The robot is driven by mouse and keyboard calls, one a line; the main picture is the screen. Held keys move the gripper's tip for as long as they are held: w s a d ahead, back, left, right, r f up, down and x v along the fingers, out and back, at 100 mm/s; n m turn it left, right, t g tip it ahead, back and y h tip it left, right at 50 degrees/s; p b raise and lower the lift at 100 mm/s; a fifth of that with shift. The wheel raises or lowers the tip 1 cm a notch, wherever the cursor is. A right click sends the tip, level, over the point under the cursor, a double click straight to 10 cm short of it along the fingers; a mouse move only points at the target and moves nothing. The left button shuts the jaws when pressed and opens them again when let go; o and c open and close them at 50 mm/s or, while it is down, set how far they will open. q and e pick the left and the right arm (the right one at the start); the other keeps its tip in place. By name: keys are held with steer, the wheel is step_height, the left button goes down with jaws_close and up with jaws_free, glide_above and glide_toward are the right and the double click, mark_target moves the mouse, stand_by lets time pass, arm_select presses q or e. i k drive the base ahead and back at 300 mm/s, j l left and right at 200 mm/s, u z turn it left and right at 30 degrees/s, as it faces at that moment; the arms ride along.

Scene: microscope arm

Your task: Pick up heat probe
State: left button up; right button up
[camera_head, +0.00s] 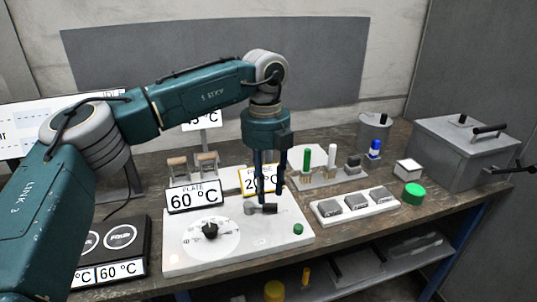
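My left gripper (268,197) points straight down over the white instrument base (272,236). Its two dark fingers are apart, with a gap between them. A small grey and dark part (262,208) of the base lies just under or behind the fingertips; I cannot tell if they touch it. Upright handled tools stand behind and to the right: a green one (306,160), a white one (332,155) and a blue one (375,148). I cannot tell which thing is the heat probe. My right gripper does not clearly show.
Signs reading 60 °C (194,197) and 20 °C (247,180) stand close to the gripper. A white tray with grey blocks (356,206), a green round piece (413,193) and a large grey box (462,150) are to the right. A dark hot plate (112,250) is front left.

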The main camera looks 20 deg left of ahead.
mark_target(267, 154)
steer(key=i+j, duration=0.2)
steer(key=i, duration=0.25)
steer(key=i+j, duration=0.2)
steer(key=i, duration=0.25)
